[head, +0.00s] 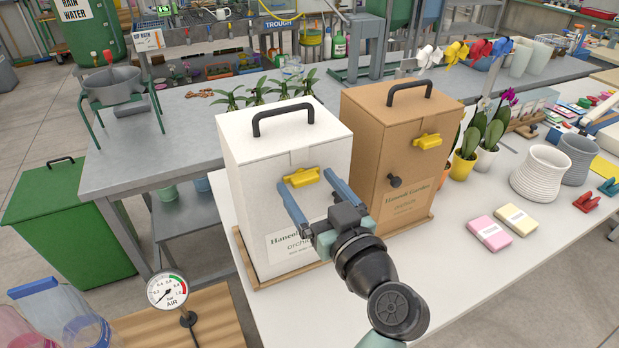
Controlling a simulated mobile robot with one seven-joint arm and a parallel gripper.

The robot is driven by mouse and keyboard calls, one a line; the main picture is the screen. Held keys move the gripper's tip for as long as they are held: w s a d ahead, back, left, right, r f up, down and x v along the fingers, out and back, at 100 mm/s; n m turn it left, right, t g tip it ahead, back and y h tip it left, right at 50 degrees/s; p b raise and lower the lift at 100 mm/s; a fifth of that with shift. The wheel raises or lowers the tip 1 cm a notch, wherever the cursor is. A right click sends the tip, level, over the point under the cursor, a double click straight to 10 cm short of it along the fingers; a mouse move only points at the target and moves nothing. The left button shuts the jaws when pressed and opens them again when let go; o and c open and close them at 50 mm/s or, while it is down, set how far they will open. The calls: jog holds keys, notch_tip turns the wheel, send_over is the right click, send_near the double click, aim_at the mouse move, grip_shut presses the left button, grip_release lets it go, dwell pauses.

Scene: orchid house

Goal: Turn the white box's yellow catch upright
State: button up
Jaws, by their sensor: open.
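The white box (252,178) stands on a wooden board on the white table, with a black handle on its lid. Its yellow catch (302,177) is high on the front face and lies sideways, close to level. My gripper (307,181) is in front of this face, with its blue fingers spread apart. One fingertip shows just left of the catch and the other just right of it. I cannot tell whether either finger touches the catch. The fingers and wrist hide part of the front face and its label.
A brown box (372,128) with its own yellow catch (427,140) and a black knob stands close on the right. Potted orchids (466,167), ribbed white pot (540,172) and soap-like blocks (489,232) are further right. A pressure gauge (167,290) stands front left.

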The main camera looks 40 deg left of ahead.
jog(key=shift+w+a, duration=0.15)
jog(key=shift+a, duration=0.2)
jog(key=c, duration=1)
